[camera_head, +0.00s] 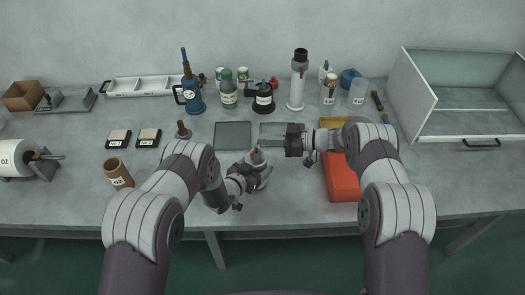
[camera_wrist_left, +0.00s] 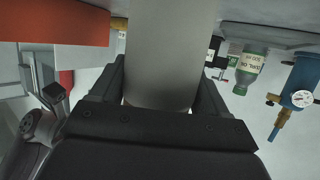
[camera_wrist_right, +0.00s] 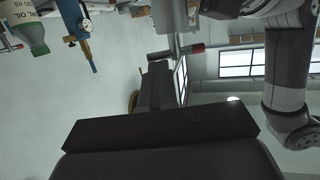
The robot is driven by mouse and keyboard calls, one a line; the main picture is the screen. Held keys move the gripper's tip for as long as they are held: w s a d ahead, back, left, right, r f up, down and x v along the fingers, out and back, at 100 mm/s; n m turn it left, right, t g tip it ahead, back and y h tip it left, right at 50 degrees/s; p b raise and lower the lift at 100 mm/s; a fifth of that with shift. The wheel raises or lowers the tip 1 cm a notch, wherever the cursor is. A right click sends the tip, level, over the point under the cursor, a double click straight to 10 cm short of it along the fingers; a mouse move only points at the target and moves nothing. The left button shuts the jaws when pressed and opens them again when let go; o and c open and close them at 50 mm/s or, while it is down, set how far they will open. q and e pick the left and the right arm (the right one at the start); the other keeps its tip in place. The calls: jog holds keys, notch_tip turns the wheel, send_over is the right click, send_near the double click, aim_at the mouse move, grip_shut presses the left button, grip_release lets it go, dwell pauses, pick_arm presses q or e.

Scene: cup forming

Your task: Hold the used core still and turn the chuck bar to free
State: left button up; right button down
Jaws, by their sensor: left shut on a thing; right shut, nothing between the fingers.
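The used core, a grey cylinder (camera_wrist_left: 172,50), fills the middle of the left wrist view between my left gripper's fingers (camera_wrist_left: 160,95). In the head view the core (camera_head: 257,158) stands at the table's middle front, with my left gripper (camera_head: 253,170) shut on it and partly hiding it. The chuck bar (camera_wrist_right: 195,48), a thin grey cross bar with a red end, shows in the right wrist view beyond the fingertips; its red end (camera_head: 256,150) is tiny in the head view. My right gripper (camera_head: 291,140) is shut and empty, right of the core's top; its fingers (camera_wrist_right: 155,85) appear apart from the bar.
A red-orange box (camera_head: 341,178) lies close on the right, beside my right arm. A dark grey plate (camera_head: 233,135) lies behind the core. A glass-walled case (camera_head: 460,95) is far right.

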jog(key=shift+w+a, duration=0.65)
jog(key=shift+w, duration=0.25)
jog(key=shift+w+a, duration=0.15)
jog(key=shift+a, duration=0.1)
dwell(0.5)
